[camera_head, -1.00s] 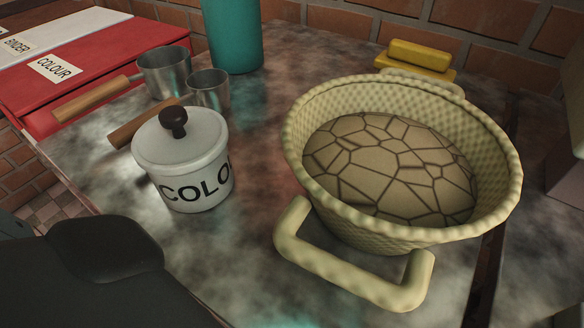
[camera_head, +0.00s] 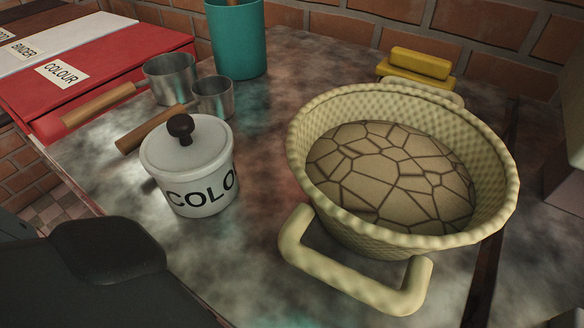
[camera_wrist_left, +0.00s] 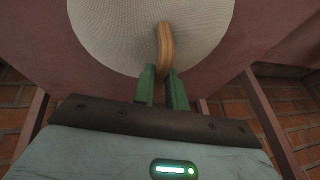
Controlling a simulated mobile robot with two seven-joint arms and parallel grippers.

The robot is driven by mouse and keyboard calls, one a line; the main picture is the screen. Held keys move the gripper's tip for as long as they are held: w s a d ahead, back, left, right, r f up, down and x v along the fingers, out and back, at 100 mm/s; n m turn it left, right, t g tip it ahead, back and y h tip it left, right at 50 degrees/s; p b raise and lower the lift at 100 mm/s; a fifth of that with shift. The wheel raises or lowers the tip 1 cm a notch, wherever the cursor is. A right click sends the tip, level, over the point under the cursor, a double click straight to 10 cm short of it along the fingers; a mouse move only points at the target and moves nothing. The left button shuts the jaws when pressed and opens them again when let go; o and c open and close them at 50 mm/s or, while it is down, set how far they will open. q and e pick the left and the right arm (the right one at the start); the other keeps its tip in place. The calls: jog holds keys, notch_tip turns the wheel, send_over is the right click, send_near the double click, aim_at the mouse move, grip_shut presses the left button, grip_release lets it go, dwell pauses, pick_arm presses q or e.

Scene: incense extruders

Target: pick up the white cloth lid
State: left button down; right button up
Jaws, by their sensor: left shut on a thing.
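In the left wrist view, the white cloth lid (camera_wrist_left: 105,30) is a pale round disc, cut off by the top edge. A curved wooden handle (camera_wrist_left: 164,40) stands out from it. My left gripper (camera_wrist_left: 160,72) has two green fingers shut on the near end of this handle. The lid is not seen in the head view, and neither is my left gripper. My right gripper is in neither view.
In the head view, a white pot labelled COLO… (camera_head: 202,188) with a dark knob stands beside a woven basin (camera_head: 300,140) on the stone-like table (camera_head: 250,270). Metal cups (camera_head: 170,75), a teal container (camera_head: 238,40) and a yellow block (camera_head: 420,64) stand behind. Red boxes (camera_head: 120,62) lie left.

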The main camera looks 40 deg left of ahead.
pick_arm(q)
notch_tip(320, 180, up, 3)
jog(key=shift+w+r+p, duration=0.1)
jog(key=shift+p, duration=0.65)
jog(key=s+a+p, duration=0.3)
jog(key=s+p, duration=0.1)
jog(key=s, duration=1.1)
jog(key=shift+s+a+r, duration=0.15)
jog(key=shift+s+r, duration=0.2)
jog(key=shift+s, duration=0.05)
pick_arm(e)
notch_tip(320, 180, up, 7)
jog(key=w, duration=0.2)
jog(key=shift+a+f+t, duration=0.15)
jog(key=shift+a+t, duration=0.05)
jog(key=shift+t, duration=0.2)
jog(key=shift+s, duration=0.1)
pick_arm(q)
jog(key=shift+s, duration=0.1)
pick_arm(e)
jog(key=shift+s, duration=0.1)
